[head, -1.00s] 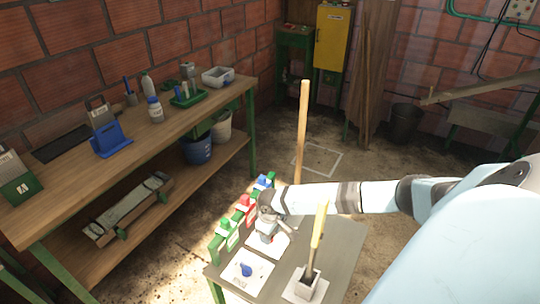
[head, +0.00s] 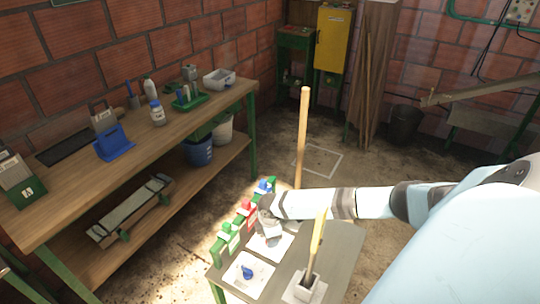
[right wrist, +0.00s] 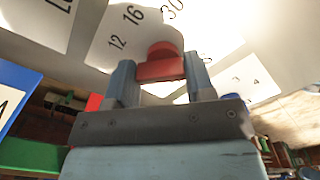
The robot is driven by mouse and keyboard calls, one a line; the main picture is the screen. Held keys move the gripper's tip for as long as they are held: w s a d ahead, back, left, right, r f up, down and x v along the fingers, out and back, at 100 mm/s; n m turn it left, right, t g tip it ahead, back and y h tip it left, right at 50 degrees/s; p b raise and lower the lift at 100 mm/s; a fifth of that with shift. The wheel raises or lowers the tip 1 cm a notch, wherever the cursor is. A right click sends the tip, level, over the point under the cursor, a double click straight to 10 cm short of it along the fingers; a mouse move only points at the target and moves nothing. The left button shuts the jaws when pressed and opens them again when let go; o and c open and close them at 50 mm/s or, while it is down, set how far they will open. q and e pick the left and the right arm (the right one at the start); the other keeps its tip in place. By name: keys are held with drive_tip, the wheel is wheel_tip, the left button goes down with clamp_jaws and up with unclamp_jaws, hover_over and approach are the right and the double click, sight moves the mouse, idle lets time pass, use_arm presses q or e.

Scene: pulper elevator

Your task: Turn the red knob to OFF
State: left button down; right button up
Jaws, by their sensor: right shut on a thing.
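The red knob (right wrist: 160,66) sits on a white dial plate (right wrist: 112,42) with printed numbers, of which 12, 16 and 30 can be read. My right gripper (right wrist: 160,80) has one finger on each side of the knob and is shut on it. In the head view my right gripper (head: 268,230) points down over the dial plate (head: 284,243) on the small grey table, and its wrist hides the knob. No OFF mark can be read. My left gripper is not in view.
A blue knob (head: 247,272) on a white plate lies nearer on the table (head: 336,262). A green-framed row with green, red (head: 247,209) and blue boxes stands close on the left.

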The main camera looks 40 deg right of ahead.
drive_tip(key=shift+w+a+n, duration=0.1)
drive_tip(key=shift+n, duration=1)
drive_tip(key=o, duration=0.9)
wheel_tip(320, 180, up, 14)
drive_tip(key=shift+f, duration=0.1)
